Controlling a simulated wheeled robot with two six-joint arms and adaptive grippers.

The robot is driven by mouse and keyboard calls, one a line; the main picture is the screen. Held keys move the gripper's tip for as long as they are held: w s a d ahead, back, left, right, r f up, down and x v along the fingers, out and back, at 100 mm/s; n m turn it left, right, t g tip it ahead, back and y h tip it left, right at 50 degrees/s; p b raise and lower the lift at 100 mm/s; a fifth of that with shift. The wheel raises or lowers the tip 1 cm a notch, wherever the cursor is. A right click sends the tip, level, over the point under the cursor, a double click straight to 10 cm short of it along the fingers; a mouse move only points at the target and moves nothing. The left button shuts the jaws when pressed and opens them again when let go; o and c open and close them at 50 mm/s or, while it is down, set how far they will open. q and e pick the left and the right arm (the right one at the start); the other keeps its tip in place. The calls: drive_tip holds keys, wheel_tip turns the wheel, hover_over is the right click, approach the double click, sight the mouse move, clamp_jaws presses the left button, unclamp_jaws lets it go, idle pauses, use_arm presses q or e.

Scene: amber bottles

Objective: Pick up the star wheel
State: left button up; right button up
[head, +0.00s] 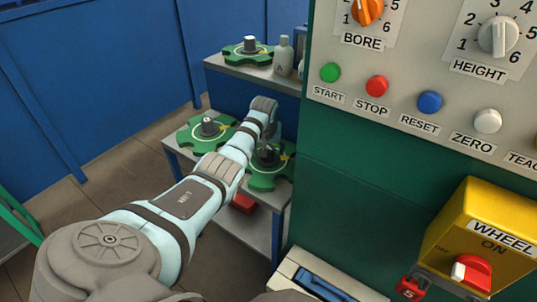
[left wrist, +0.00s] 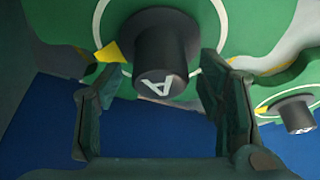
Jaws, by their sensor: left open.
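A green star wheel (head: 262,183) with a dark hub lies on the right side of the grey cart's middle shelf. My left gripper (head: 270,151) is open over the right-hand wheel. In the left wrist view its two fingers (left wrist: 163,85) stand apart on either side of the hub, with gaps visible; whether they touch it cannot be told. My forearm and wrist hide part of the wheel. My right gripper is not in view.
A second star wheel (head: 192,140) lies left on the same shelf, a third (head: 241,55) on the upper shelf beside a grey bottle (head: 283,57). The green machine (head: 345,200) with its control panel (head: 420,60) stands close right. A yellow switch box (head: 490,225) juts out lower right.

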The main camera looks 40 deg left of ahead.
use_arm(q)
drive_tip(key=shift+r, duration=0.15)
clamp_jaws()
